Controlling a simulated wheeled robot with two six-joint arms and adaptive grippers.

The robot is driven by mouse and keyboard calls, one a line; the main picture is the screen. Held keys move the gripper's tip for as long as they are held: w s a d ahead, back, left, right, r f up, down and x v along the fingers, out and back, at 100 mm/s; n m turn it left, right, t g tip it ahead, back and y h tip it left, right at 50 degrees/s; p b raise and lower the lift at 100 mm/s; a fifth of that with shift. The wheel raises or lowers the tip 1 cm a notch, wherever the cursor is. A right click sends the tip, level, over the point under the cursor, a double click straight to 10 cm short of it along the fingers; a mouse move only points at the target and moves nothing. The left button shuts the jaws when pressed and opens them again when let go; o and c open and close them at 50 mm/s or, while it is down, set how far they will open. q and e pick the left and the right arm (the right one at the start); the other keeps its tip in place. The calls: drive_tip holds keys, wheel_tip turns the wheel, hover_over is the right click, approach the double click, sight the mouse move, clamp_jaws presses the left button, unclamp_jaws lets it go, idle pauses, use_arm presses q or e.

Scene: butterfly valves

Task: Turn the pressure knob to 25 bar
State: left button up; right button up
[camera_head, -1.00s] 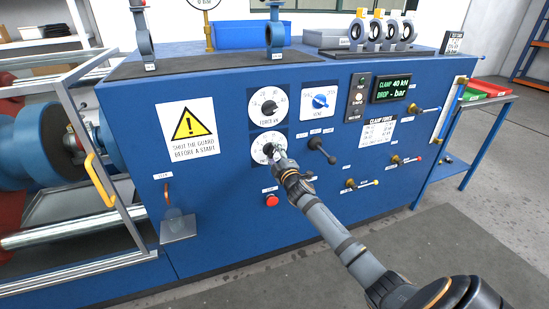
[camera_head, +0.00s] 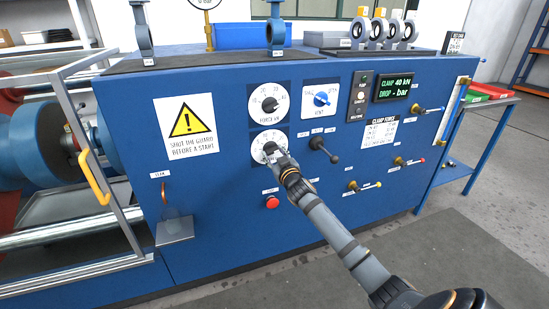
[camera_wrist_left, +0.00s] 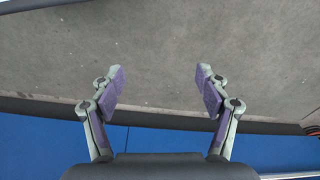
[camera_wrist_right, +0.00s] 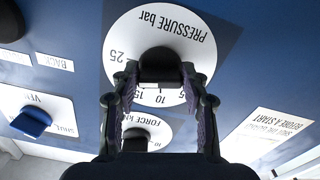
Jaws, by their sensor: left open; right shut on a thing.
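The pressure dial (camera_head: 258,141) is a white round scale on the blue front panel, below the force dial. Its black knob (camera_wrist_right: 160,64) shows in the right wrist view, where the dial reads "PRESSURE bar" upside down with 25, 15 and 10 visible. My right gripper (camera_wrist_right: 159,88) is shut on this pressure knob, with a finger on each side. In the head view the right gripper (camera_head: 274,153) covers much of the knob and part of the scale. I cannot read the knob's pointer. My left gripper (camera_wrist_left: 160,85) is open and empty above the grey floor.
The force knob (camera_head: 269,104) is just above, and the blue vent knob (camera_head: 321,99) is to its right. A black lever (camera_head: 325,149) and red button (camera_head: 272,202) are close by. The display (camera_head: 395,87) reads "CLAMP 40 kN, DROP - bar". A guard frame stands at left.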

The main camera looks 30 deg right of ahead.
use_arm(q)
drive_tip(key=shift+s+d+r+b, duration=0.1)
drive_tip(key=shift+d+r+b, duration=0.15)
drive_tip(key=shift+r, duration=0.75)
drive_tip(key=shift+s+d+r+b, duration=0.1)
drive_tip(key=shift+d+r+b, duration=0.1)
drive_tip(key=shift+r, duration=0.75)
use_arm(e)
drive_tip(key=shift+a+f+m, duration=0.1)
drive_tip(key=shift+f+m, duration=0.1)
drive_tip(key=shift+m, duration=1.4)
drive_tip(key=o, duration=1.2)
drive_tip(key=shift+r, duration=0.1)
drive_tip(key=shift+c, duration=0.2)
drive_tip(key=shift+s, duration=0.1)
drive_tip(key=v, duration=1.1)
drive_tip(key=shift+s+a, duration=0.2)
drive_tip(key=shift+s, duration=0.2)
